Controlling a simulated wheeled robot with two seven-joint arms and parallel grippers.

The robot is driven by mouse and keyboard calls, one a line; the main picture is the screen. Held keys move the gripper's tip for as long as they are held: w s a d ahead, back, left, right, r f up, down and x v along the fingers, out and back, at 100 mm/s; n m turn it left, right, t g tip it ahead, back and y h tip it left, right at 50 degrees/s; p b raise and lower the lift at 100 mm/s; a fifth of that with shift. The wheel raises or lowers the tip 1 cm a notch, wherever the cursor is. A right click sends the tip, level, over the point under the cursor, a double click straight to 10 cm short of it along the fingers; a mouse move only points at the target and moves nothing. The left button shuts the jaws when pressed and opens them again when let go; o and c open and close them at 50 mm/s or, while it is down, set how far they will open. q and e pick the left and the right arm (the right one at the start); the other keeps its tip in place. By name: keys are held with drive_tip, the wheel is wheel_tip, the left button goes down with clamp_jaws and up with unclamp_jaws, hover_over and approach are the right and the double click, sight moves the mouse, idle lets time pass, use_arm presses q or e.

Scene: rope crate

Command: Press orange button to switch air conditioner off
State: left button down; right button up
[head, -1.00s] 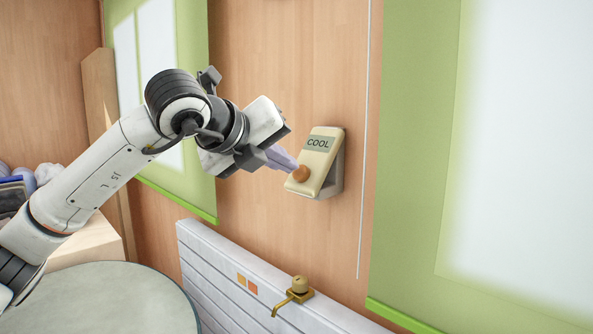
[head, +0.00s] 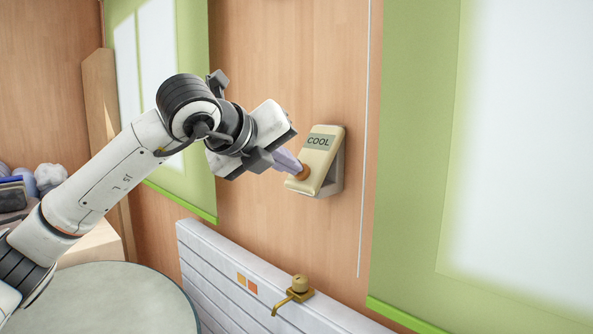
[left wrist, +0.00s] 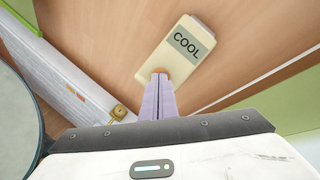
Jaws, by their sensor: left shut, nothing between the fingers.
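The cream air conditioner control (head: 318,163) is mounted on the wood wall, and its display reads "COOL". It also shows in the left wrist view (left wrist: 170,56). The orange button (head: 301,173) is on its lower part and is partly covered by my fingertips. My left gripper (head: 297,167) is shut and empty, with its pale purple fingertips at the button. In the left wrist view the tips overlap the button (left wrist: 160,71), and contact appears likely but its depth cannot be told. My right gripper is not in view.
A white radiator (head: 225,275) with a brass valve (head: 298,286) is below the control. Green blinds (head: 412,180) hang to the right. A round table (head: 110,300) stands at the lower left. Wall around the control is clear.

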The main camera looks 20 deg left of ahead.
use_arm(q)
drive_tip(key=shift+w+d+f, duration=0.1)
drive_tip(key=shift+w+f, duration=0.05)
drive_tip(key=shift+f, duration=0.1)
drive_tip(key=s+a+r, duration=0.1)
drive_tip(key=s+r, duration=0.2)
drive_tip(key=s, duration=0.1)
drive_tip(key=shift+s+a+r, duration=0.2)
drive_tip(key=shift+a+r, duration=0.1)
drive_tip(key=shift+r, duration=0.1)
idle(0.4)
drive_tip(key=shift+s, duration=0.1)
